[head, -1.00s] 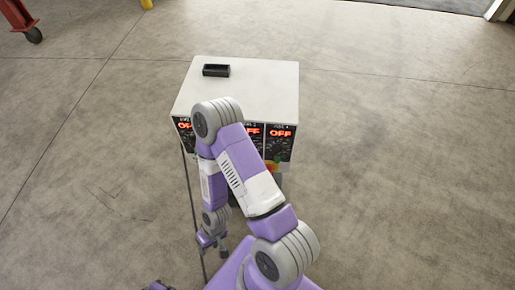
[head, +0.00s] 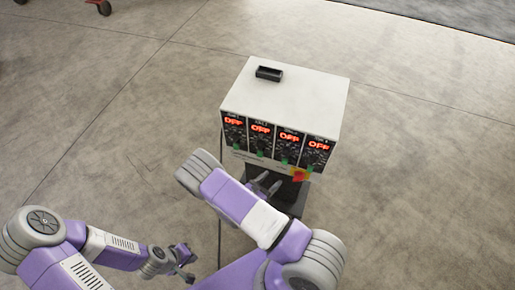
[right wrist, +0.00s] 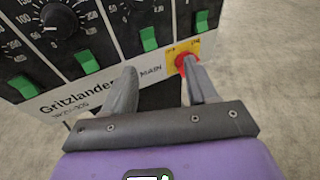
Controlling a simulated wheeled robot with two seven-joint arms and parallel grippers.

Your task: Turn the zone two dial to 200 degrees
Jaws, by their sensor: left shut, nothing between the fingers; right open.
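The white controller box (head: 300,95) has a row of black zone panels, and each display reads OFF. The zone two dial (head: 259,142) is the second from the left; in the right wrist view it is a black knob (right wrist: 60,19) with a white scale around it. My left gripper (head: 188,266) is shut and empty, low at the left, away from the box.
Green switches (right wrist: 87,62) sit under the dials. A red button on a yellow plate (right wrist: 186,64) is close to my right fingers.

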